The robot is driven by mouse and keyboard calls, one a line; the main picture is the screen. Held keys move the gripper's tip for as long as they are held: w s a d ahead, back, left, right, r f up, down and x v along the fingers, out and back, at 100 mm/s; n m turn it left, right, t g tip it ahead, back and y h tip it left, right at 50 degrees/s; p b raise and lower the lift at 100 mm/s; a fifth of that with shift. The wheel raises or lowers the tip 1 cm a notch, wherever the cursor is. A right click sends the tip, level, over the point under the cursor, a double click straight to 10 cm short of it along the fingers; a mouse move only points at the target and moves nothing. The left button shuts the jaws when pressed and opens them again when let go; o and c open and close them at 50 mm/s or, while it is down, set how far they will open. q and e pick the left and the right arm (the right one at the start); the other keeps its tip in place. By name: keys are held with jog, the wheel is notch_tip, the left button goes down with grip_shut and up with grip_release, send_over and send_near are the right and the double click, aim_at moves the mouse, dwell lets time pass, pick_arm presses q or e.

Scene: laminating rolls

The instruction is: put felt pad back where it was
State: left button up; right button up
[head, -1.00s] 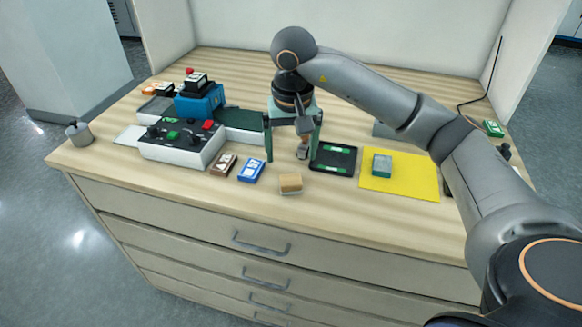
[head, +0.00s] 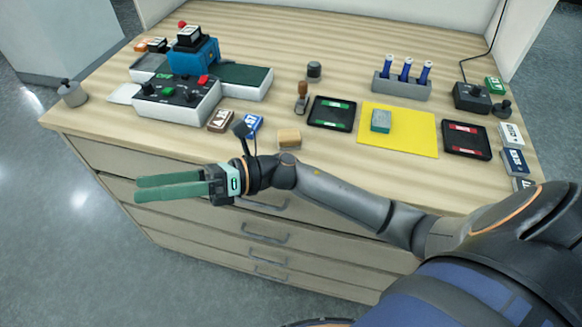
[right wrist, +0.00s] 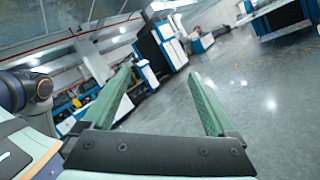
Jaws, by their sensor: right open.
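No label marks the felt pad. A small teal-grey block (head: 381,120) lies on a flat yellow sheet (head: 415,142), and a tan block with a pale base (head: 289,138) lies near the desk's front edge. I cannot tell which of these is the felt pad. My right gripper (head: 137,188) is open and empty, in front of the drawers, low and left of both blocks and apart from them. In the right wrist view its two green fingers (right wrist: 158,75) are spread with only the room behind them. My left gripper is not in view.
A black tray with green marks (head: 332,113) and one with red marks (head: 466,139) flank the yellow sheet.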

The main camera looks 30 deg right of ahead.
jog(key=w+d+f+m+t+h, duration=0.1)
jog(key=d+f+m+t+h, duration=0.55)
jog(key=m, duration=0.85)
jog(key=w+d+f+m+t+h, duration=0.1)
jog(key=d+f+m+t+h, duration=0.35)
jog(key=f+m+h, duration=0.65)
jog(key=s+d+f+m+g, duration=0.2)
jog(key=s+f+m+g, duration=0.1)
jog(key=s+f+m, duration=0.4)
jog(key=s+d+f+m+g, duration=0.2)
jog(key=s+f+m+g, duration=0.1)
jog(key=s+f+m, duration=0.5)
jog(key=shift+d+f+m+g+h, duration=0.3)
jog(key=shift+f+m+h, duration=0.25)
jog(key=shift+f, duration=0.25)
jog(key=shift+c, duration=0.4)
